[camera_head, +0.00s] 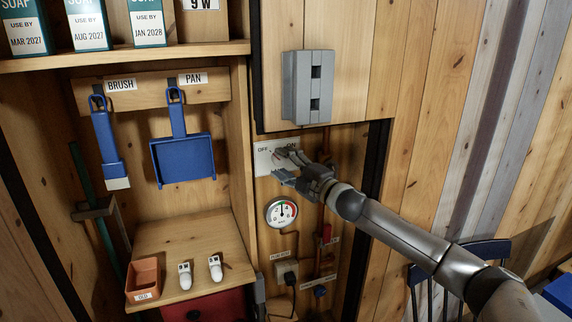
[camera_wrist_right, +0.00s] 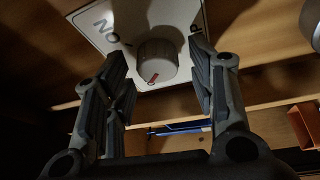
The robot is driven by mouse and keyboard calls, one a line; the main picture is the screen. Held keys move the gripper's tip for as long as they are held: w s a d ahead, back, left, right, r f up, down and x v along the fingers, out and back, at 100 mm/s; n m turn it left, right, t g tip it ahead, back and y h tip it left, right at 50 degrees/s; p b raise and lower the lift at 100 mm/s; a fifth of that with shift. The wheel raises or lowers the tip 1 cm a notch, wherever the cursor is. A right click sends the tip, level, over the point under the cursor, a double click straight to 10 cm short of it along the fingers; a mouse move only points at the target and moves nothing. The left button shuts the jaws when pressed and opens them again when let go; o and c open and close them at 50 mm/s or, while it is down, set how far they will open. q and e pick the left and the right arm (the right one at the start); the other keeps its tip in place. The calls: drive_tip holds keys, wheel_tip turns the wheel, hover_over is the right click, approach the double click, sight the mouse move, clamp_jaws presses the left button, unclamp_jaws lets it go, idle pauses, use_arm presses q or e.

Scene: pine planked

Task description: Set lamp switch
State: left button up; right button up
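The lamp switch is a white plate (camera_head: 264,160) marked OFF and ON on the wood wall, and it also shows in the right wrist view (camera_wrist_right: 123,42). Its round pale knob (camera_wrist_right: 157,62) has a red mark near its lower rim in the wrist view. My right gripper (camera_head: 284,166) reaches in from the right in front of the plate and partly covers it in the head view. In the wrist view its fingers (camera_wrist_right: 157,70) are spread, one on each side of the knob, with visible gaps. My left gripper is not in view.
A grey box (camera_head: 308,88) hangs just above the plate. A round gauge (camera_head: 281,213) and a socket with a plug (camera_head: 286,269) are below it. To the left, a blue brush (camera_head: 106,140) and blue pan (camera_head: 181,158) hang over a shelf with a terracotta pot (camera_head: 143,279).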

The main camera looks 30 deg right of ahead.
idle(0.3)
drive_tip(key=shift+s, duration=0.2)
drive_tip(key=s+d+f, duration=0.1)
drive_tip(key=s, duration=1)
drive_tip(key=shift+s+d+f, duration=0.15)
drive_tip(key=shift+s+d, duration=0.05)
drive_tip(key=shift+d, duration=0.2)
idle(0.4)
